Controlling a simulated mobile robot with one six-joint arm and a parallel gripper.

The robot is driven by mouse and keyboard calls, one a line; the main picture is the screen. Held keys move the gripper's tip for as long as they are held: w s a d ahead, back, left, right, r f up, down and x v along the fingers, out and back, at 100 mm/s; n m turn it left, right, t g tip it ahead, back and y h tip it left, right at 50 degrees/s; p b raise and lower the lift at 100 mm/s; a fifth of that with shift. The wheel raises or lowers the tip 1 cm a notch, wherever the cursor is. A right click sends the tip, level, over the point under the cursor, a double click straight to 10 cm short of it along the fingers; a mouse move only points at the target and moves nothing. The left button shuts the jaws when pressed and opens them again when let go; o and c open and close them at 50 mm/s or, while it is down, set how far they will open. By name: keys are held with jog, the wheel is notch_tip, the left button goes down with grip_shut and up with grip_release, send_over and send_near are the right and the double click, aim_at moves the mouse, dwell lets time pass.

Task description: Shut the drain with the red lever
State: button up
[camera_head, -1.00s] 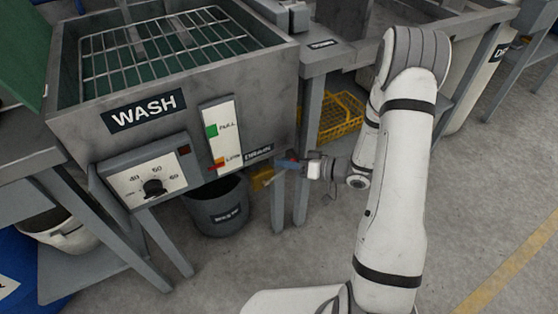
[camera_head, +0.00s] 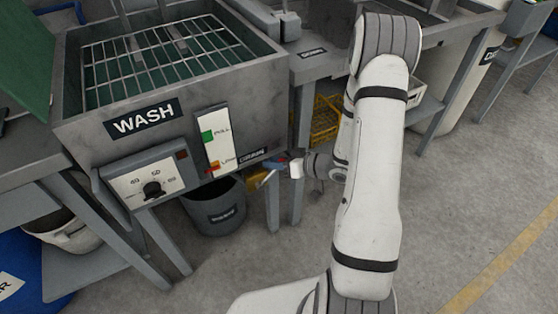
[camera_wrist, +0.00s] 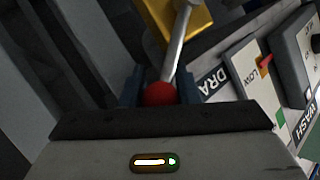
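The drain lever shows in the wrist view as a metal rod (camera_wrist: 180,45) with a red ball knob (camera_wrist: 158,94). The rod runs from the knob up to a yellow valve body (camera_wrist: 178,14). My gripper (camera_wrist: 161,86) has its two blue fingers apart, one on each side of the knob; whether they touch it I cannot tell. In the head view my gripper (camera_head: 279,163) is beside the yellow valve (camera_head: 257,178), under the right front corner of the wash tank (camera_head: 225,95). The knob is not clear there.
The DRAIN label (camera_head: 252,154) and the level gauge (camera_head: 215,140) are on the tank front, left of my gripper. A dark bucket (camera_head: 215,207) stands below the valve. Table legs (camera_head: 297,190) are close to my gripper. Open floor (camera_head: 450,210) lies to the right.

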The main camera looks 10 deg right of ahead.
jog(key=o, duration=0.4)
jog(key=shift+d, duration=0.1)
jog(key=p+v, duration=0.2)
jog(key=v, duration=0.5)
jog(key=shift+s+d+r, duration=0.1)
jog(key=shift+s+d, duration=0.15)
jog(key=shift+d, duration=0.05)
jog(key=shift+c, duration=0.2)
